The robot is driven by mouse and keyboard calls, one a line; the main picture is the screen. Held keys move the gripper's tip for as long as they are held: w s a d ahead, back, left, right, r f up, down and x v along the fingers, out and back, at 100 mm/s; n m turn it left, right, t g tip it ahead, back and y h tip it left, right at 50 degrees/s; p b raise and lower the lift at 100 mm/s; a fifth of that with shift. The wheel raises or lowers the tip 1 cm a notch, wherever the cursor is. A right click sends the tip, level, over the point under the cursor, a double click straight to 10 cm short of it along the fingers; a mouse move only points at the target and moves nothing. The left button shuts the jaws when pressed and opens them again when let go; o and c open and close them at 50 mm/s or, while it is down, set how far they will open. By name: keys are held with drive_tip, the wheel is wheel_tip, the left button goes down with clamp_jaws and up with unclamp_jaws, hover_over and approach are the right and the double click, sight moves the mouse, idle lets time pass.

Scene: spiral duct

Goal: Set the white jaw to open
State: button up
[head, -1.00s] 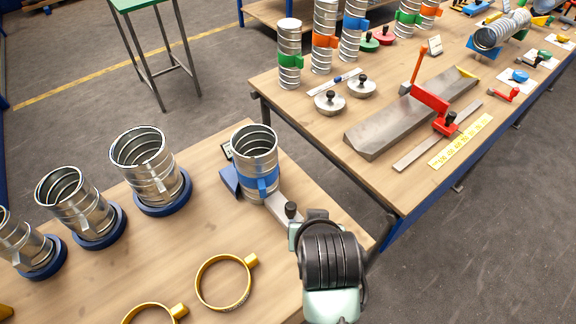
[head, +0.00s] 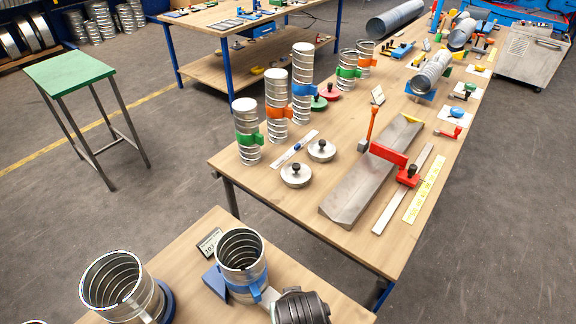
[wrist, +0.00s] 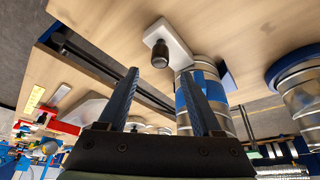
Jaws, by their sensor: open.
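A pale white bar (wrist: 165,38) with a black knob (wrist: 160,54) projects from the foot of a short spiral duct (wrist: 228,118) with a blue band in the wrist view. I take this bar to be the white jaw. The head view shows the bar's end (head: 268,296) beside the duct (head: 242,262), with the knob hidden behind my dark wrist. My gripper (wrist: 160,71) is open and empty. Its two blue-grey fingers point toward the bar, and the knob shows between the fingertips in the picture. I cannot tell the remaining distance or whether they touch.
A larger open duct (head: 122,285) stands left on the near table, and a small dark display (head: 209,242) lies behind the blue-banded duct. The far table holds banded ducts, a metal trough (head: 370,178) and a red clamp (head: 400,165). A floor gap separates the tables.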

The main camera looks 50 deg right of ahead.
drive_tip(key=shift+p+x, duration=0.35)
drive_tip(key=shift+x, duration=3.15)
clamp_jaws()
